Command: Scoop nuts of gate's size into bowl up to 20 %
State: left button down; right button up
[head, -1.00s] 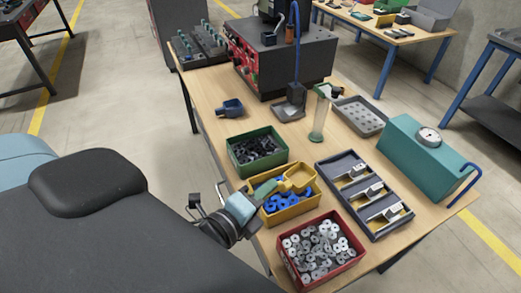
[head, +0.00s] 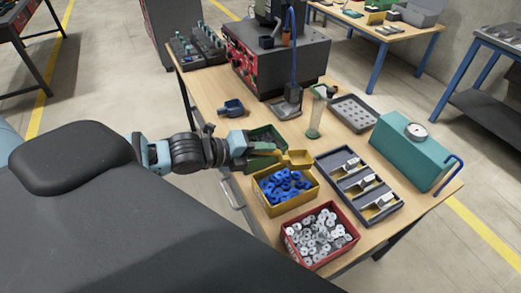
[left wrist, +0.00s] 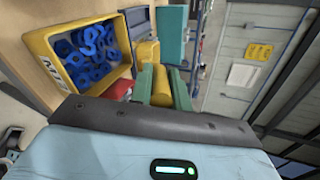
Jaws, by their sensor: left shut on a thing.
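My left gripper (head: 252,147) is shut on the handle of a yellow scoop (head: 298,157). Its green fingers and the scoop (left wrist: 147,52) also show in the left wrist view. The scoop is over the back edge of the yellow bin, and I see no nuts in it. The yellow bin (head: 287,205) holds blue nuts (head: 284,185). The red bin (head: 326,258) in front holds grey nuts (head: 320,233). The green bin (head: 268,131) behind is largely hidden by my gripper. I cannot make out the bowl or the gate clearly. My right gripper is not in view.
A dark tray with three compartments (head: 372,210) lies right of the bins. Behind it stand a teal box with a dial (head: 410,150) and a grey perforated tray (head: 357,113).

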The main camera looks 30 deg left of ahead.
pick_arm(q)
jog(key=shift+f, duration=0.1)
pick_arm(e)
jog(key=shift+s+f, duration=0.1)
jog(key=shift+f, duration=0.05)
pick_arm(q)
jog(key=shift+w+d+f+g+b, duration=0.15)
jog(key=shift+f+g+b, duration=0.15)
jog(key=shift+f, duration=0.6)
notch_tip(320, 180, down, 8)
jog(key=g+y+b, duration=0.1)
jog(key=b, duration=0.2)
jog(key=shift+w+d, duration=0.2)
jog(key=shift+w, duration=0.05)
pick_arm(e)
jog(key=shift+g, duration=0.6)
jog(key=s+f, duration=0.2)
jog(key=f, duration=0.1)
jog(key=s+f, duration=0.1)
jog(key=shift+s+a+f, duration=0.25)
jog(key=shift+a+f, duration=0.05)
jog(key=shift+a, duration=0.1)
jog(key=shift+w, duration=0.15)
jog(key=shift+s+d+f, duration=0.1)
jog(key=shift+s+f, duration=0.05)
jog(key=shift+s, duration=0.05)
